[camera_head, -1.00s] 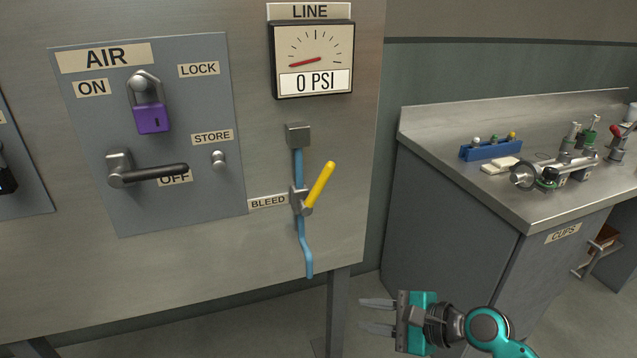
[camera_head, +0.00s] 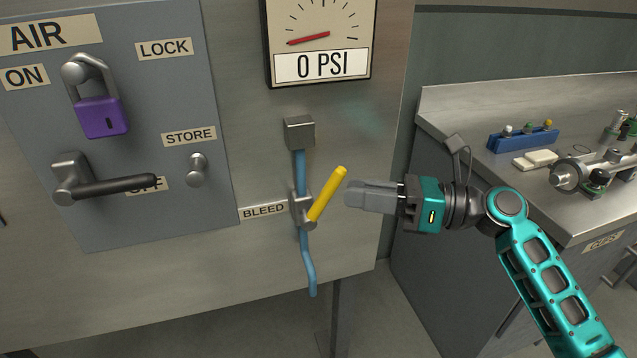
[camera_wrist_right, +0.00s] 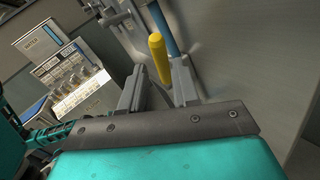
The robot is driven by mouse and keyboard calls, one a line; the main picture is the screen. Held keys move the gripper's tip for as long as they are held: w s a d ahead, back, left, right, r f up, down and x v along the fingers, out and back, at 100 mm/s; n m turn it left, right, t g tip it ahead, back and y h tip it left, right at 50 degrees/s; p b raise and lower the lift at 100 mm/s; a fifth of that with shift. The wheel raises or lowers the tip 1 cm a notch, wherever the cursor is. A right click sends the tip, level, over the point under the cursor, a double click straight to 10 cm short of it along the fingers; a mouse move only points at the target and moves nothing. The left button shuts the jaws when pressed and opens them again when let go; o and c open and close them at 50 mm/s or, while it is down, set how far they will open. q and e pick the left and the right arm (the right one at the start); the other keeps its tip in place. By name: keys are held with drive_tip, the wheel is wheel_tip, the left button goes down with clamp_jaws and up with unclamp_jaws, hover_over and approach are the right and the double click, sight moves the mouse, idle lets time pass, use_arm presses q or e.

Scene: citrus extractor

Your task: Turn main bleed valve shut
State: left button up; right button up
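The bleed valve has a yellow lever (camera_head: 328,194) on a grey body (camera_head: 301,208) in a blue pipe (camera_head: 301,168), beside the BLEED label. The lever slants up and to the right. My right gripper (camera_head: 352,195) is just right of the lever, seen edge-on in the head view, with its fingers pointing left and a small gap to the lever. In the wrist view the fingers (camera_wrist_right: 158,87) are apart, and the yellow lever (camera_wrist_right: 159,58) shows between and beyond their tips. I cannot tell whether they touch it. My left gripper is not in view.
A LINE gauge (camera_head: 321,40) above reads 0 PSI. At left is the AIR panel (camera_head: 110,218) with a purple padlock (camera_head: 101,116) and a black-handled lever (camera_head: 112,187) by OFF. A steel counter (camera_head: 465,155) with a blue rack (camera_head: 522,139) stands at right.

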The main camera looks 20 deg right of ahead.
sight(318, 198)
drive_tip(key=x, duration=0.7)
drive_tip(key=shift+c, duration=0.4)
clamp_jaws()
drive_tip(key=shift+w, duration=0.1)
